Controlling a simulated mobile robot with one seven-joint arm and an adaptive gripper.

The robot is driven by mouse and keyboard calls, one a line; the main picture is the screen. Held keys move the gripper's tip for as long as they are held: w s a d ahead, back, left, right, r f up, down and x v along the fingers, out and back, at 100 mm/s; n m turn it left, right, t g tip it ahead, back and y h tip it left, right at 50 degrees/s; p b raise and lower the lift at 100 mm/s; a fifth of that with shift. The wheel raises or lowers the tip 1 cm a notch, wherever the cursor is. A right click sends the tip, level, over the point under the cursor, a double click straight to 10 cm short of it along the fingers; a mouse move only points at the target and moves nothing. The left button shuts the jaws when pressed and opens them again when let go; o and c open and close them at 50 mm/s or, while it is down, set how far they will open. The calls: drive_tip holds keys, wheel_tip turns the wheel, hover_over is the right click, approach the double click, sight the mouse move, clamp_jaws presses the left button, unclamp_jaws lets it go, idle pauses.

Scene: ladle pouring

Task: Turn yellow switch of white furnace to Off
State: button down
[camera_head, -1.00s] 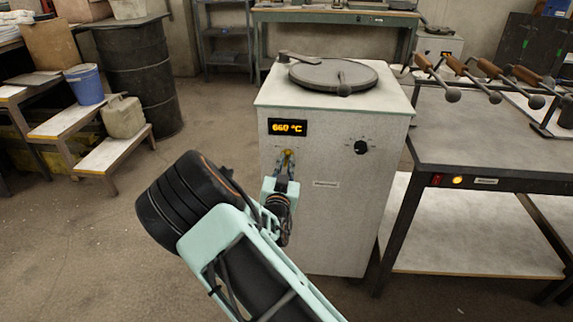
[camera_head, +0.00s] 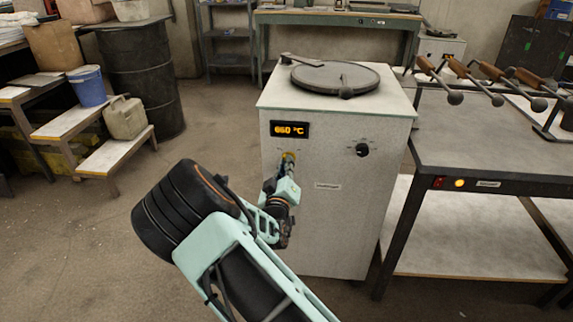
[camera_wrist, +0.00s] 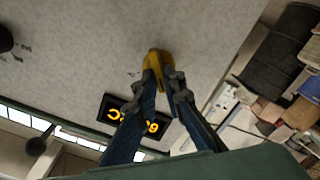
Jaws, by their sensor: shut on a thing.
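The white furnace (camera_head: 330,215) stands in the middle of the head view with its lid on top. Its lit display (camera_head: 289,129) reads 660 °C. The yellow switch (camera_head: 289,157) sits on the front panel just below the display. My gripper (camera_head: 284,165) reaches the switch from below and left. In the wrist view the fingers of my gripper (camera_wrist: 163,82) are closed on the yellow switch (camera_wrist: 155,60), which sticks out between and beyond the tips. The display also shows in the wrist view (camera_wrist: 133,120), turned about. The Off marking cannot be read.
A black knob (camera_head: 362,150) is on the panel to the right of the switch. A dark table (camera_head: 480,140) with several wood-handled ladles stands close on the furnace's right. The floor on the left is open towards the steps (camera_head: 115,157) and a black drum (camera_head: 140,75).

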drive_tip(key=shift+f+n, duration=0.1)
drive_tip(key=shift+n, duration=0.6)
drive_tip(key=c, duration=2)
unclamp_jaws()
drive_tip(key=s, duration=1.2)
drive_tip(key=shift+a, duration=0.2)
